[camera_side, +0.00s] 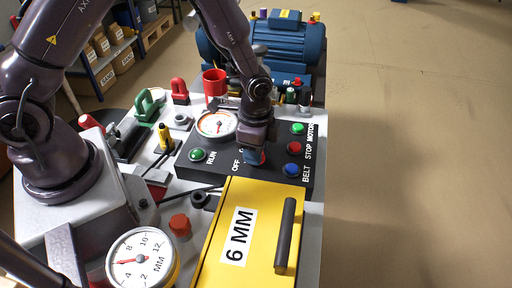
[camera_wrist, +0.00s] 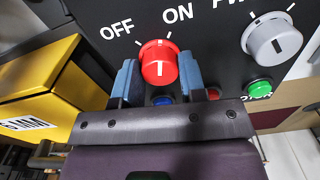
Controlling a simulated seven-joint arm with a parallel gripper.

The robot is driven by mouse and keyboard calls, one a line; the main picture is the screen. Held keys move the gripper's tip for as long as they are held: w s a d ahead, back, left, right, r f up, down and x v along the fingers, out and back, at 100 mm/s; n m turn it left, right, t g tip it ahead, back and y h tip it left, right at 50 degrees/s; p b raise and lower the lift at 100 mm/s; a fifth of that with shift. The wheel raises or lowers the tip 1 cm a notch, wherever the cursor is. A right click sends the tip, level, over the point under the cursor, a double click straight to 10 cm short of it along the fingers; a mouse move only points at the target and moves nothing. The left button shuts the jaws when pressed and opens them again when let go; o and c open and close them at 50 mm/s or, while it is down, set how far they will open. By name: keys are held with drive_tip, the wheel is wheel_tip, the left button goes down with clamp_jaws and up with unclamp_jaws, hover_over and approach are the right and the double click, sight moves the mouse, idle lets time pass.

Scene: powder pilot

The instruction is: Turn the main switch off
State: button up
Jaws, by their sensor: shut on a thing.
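The main switch, a red round knob (camera_wrist: 158,68) with a white line on its face, sits on the black panel between the printed words OFF and ON in the wrist view. Which of the two words the line marks is hard to tell. My gripper (camera_wrist: 158,60) has one blue finger on each side of the knob and is shut on it. In the side view, my gripper (camera_side: 254,155) reaches down onto the black panel (camera_side: 222,169) and hides most of the knob and its lettering.
A grey knob (camera_wrist: 273,40) and a green button (camera_wrist: 258,87) are right of the switch in the wrist view. A gauge (camera_side: 216,124) stands close behind my gripper. A yellow cover (camera_side: 212,262) with a black handle (camera_side: 286,235) lies in front; a blue motor (camera_side: 285,45) is behind.

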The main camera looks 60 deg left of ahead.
drive_tip(key=n, duration=0.5)
drive_tip(key=shift+n, duration=0.3)
drive_tip(key=n, duration=0.4)
drive_tip(key=shift+n, duration=0.3)
drive_tip(key=o, duration=0.9)
drive_tip(key=shift+r, duration=0.1)
wheel_tip(320, 180, up, 13)
drive_tip(key=shift+f, duration=0.1)
